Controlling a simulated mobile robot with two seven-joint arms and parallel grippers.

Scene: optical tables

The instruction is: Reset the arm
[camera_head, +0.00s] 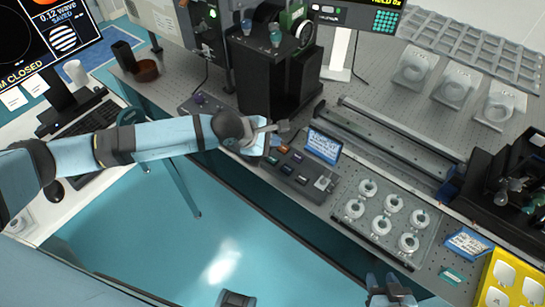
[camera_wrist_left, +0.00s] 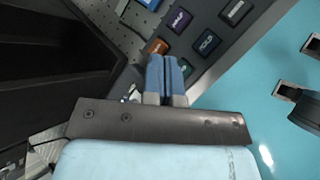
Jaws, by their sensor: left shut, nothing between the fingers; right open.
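My left arm reaches in from the left in the head view. My left gripper (camera_head: 283,127) is shut and empty near the front edge of the optical table, by a dark control panel (camera_head: 301,173). In the left wrist view the left gripper's blue fingers (camera_wrist_left: 168,75) are pressed together, in front of the panel's coloured buttons, among them an orange button (camera_wrist_left: 158,46) and a purple button (camera_wrist_left: 179,19). I cannot tell whether the fingertips touch the panel. My right gripper (camera_head: 390,290) is open and empty at the bottom edge of the head view, beside the table front.
A black instrument (camera_head: 262,85) stands just behind my left gripper. A tray (camera_head: 345,213) with several white ring parts lies to the right, near a yellow holder (camera_head: 493,270). The teal floor (camera_head: 230,235) is open in front.

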